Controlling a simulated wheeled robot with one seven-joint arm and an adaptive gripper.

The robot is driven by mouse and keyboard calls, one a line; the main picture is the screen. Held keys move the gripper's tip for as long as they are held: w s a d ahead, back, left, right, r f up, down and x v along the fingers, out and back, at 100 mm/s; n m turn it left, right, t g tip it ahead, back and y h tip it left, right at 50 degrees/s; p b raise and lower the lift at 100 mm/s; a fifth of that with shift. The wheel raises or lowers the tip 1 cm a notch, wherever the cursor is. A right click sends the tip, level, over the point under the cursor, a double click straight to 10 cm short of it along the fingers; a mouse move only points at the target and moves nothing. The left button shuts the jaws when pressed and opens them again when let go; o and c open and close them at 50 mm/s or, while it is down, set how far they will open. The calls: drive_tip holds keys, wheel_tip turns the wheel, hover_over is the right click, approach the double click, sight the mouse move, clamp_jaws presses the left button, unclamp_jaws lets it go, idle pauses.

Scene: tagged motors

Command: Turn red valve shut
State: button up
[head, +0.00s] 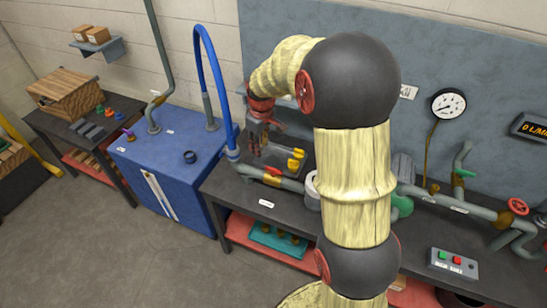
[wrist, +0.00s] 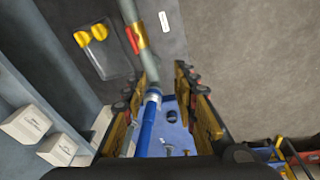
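A red lever handle (head: 273,171) sits on a brass valve in the grey pipe at the left of the bench. In the wrist view the red handle (wrist: 132,40) lies slanted along the pipe, beyond the fingertips. A red wheel valve (head: 518,206) is on the pipework at the far right. My gripper (head: 258,140) is above and behind the lever valve, apart from it. In the wrist view my gripper (wrist: 160,80) is open, its two fingers wide apart with nothing held. The pipe and blue hose show between the fingers, farther away.
A blue hose (head: 212,75) arches from the blue cabinet (head: 175,165) to the pipe, close to my gripper. A tray with yellow parts (head: 296,160) lies behind the pipe. A gauge (head: 449,105) and a button box (head: 453,264) are at the right. My arm hides the middle pipework.

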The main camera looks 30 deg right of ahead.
drive_tip(key=w+d+f+n+g+p, duration=0.1)
drive_tip(key=w+d+f+n+p, duration=0.1)
drive_tip(key=w+d+f+p, duration=0.5)
drive_tip(key=g+p, duration=0.1)
drive_tip(key=p, duration=0.3)
hover_over(274, 171)
drive_tip(key=shift+n, duration=0.4)
drive_tip(key=f, duration=0.5)
drive_tip(key=w+f, duration=0.1)
drive_tip(key=f, duration=0.2)
drive_tip(key=shift+d+f, duration=0.1)
drive_tip(key=shift+f, duration=0.25)
drive_tip(key=shift+f+p, duration=1.2)
drive_tip(key=shift+f, duration=2.85)
drive_tip(key=shift+s, duration=0.1)
drive_tip(key=shift+c, duration=0.4)
clamp_jaws()
